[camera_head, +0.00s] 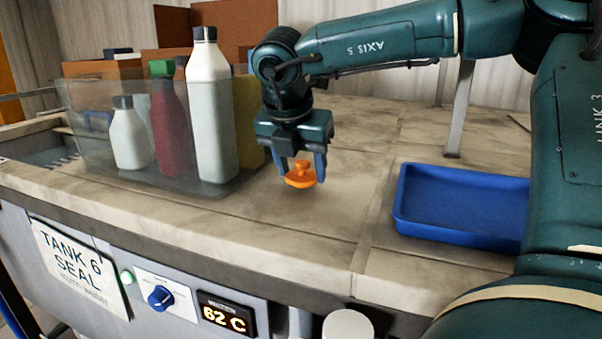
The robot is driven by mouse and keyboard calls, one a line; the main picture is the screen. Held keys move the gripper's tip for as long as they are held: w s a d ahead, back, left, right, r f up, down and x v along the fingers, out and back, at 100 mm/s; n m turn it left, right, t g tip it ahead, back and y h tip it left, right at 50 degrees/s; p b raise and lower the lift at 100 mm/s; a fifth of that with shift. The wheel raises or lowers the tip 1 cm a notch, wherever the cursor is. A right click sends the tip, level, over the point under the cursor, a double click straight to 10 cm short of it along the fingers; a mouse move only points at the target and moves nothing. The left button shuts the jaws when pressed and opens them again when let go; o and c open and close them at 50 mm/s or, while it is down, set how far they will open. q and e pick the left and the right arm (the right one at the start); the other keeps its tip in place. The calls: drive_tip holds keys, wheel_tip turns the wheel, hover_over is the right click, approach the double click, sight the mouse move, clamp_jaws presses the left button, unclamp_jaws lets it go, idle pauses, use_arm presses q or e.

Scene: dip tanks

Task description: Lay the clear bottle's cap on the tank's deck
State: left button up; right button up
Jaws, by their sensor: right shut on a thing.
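My right gripper (296,162) points down over the tank's deck (345,170). It is shut on an orange cap (300,181), a wide disc with a small knob on top. The cap is held by the knob, low over the deck; I cannot tell whether its underside touches. A clear-walled bin (215,188) to the left holds several bottles, among them a tall white one (214,125), a red one with a green cap (170,125) and a short white one (129,140). I cannot make out a clear bottle without a cap. My left gripper is out of view.
A blue tray (462,203), empty, lies on the deck to the right. Bare deck lies between bin and tray. A metal post (458,110) stands behind the tray. Brown boxes (105,68) are behind the bin. The front panel has a blue knob (160,297) and a display (223,316).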

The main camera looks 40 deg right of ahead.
drive_tip(key=shift+f, duration=0.7)
drive_tip(key=shift+f, duration=0.2)
drive_tip(key=o, duration=0.9)
drive_tip(key=shift+r, duration=0.1)
drive_tip(key=shift+o, duration=0.2)
drive_tip(key=shift+r, duration=0.35)
drive_tip(key=v, duration=1.1)
drive_tip(key=shift+a+r, duration=0.2)
drive_tip(key=shift+r, duration=0.05)
